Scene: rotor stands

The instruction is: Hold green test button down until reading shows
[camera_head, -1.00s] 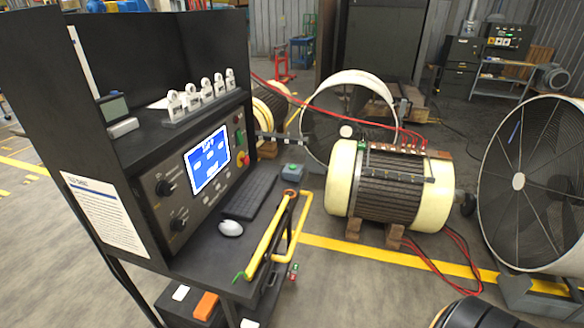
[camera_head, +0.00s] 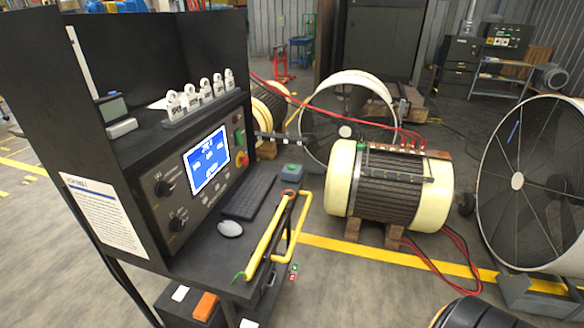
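The black test console (camera_head: 150,150) stands at the left. Its sloped panel has a lit blue screen (camera_head: 206,159) with white text too small to read. A green button (camera_head: 239,137) sits on the panel right of the screen, above a red knob on yellow (camera_head: 242,159). A small grey box (camera_head: 292,171) with a green top lies on the desk's far right corner. I cannot tell which green part is the test button. Neither of my grippers shows, and nothing touches the panel.
A keyboard (camera_head: 248,196) and white mouse (camera_head: 230,229) lie on the desk, with yellow probes (camera_head: 266,240) along its right edge. A cream motor (camera_head: 385,188) with red cables stands right of it. A large caged fan (camera_head: 535,185) is far right.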

